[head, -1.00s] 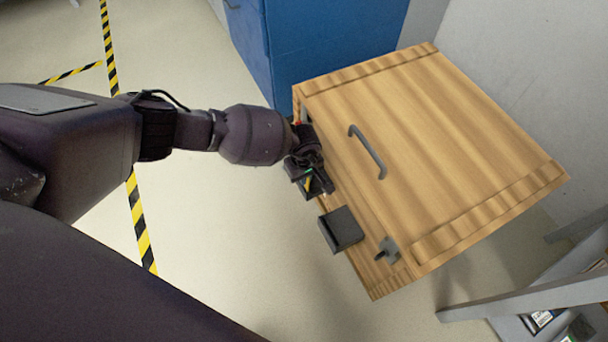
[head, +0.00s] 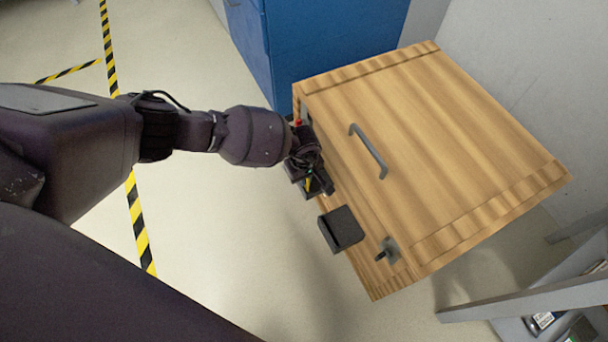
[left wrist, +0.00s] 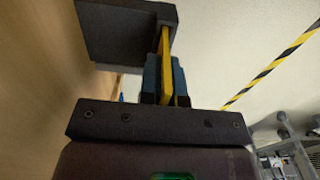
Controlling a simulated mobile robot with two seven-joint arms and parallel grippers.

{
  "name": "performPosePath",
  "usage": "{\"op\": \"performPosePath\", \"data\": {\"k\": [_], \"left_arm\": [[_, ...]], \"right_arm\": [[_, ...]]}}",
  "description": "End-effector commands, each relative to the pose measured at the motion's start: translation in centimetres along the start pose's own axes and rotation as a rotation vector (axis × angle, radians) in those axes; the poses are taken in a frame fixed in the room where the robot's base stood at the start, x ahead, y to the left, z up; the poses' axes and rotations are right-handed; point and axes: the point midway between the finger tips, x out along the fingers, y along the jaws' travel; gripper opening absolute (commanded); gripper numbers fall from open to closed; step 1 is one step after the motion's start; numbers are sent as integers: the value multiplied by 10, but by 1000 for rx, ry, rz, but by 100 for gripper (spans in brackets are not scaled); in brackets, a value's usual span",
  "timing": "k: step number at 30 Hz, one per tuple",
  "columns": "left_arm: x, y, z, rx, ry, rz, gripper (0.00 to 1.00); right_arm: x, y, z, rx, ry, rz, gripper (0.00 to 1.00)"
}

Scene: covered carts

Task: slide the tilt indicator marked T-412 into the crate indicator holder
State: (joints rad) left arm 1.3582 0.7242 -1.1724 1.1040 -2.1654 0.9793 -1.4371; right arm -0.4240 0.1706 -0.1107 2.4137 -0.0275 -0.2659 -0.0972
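The wooden crate (head: 440,150) stands at the right of the head view. A dark box-shaped holder (head: 340,229) sits on its near side; in the left wrist view a dark holder (left wrist: 112,35) fills the top. My left gripper (head: 318,184) is beside that crate side, just above the holder in the picture. In the left wrist view my left gripper (left wrist: 166,82) has its blue-padded fingers shut on a thin yellow piece, the tilt indicator (left wrist: 166,60). Its far end overlaps the holder's right edge; I cannot tell whether it touches. No T-412 marking is readable. My right gripper is out of view.
The crate has a grey handle (head: 368,151) on top and a metal latch (head: 387,250) at its near corner. A blue cabinet (head: 320,40) stands behind, a grey rack (head: 530,298) at lower right. Open floor with yellow-black tape (head: 140,220) lies left.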

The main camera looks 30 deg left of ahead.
Motion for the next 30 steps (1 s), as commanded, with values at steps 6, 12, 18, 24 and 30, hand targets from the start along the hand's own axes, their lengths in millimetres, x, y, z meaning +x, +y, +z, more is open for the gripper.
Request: {"op": "performPosePath", "data": {"k": [6,12,18,24,30], "left_arm": [[12,-4,2,0,-5,-7,0],[15,-4,3,0,-6,-8,10],[15,-4,3,0,-6,-8,34],[16,-4,3,0,-7,-9,34],[17,-5,3,0,-7,-10,34]], "right_arm": [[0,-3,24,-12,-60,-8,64],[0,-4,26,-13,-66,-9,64],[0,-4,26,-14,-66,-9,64],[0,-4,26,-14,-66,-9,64],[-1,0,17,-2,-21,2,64]]}}
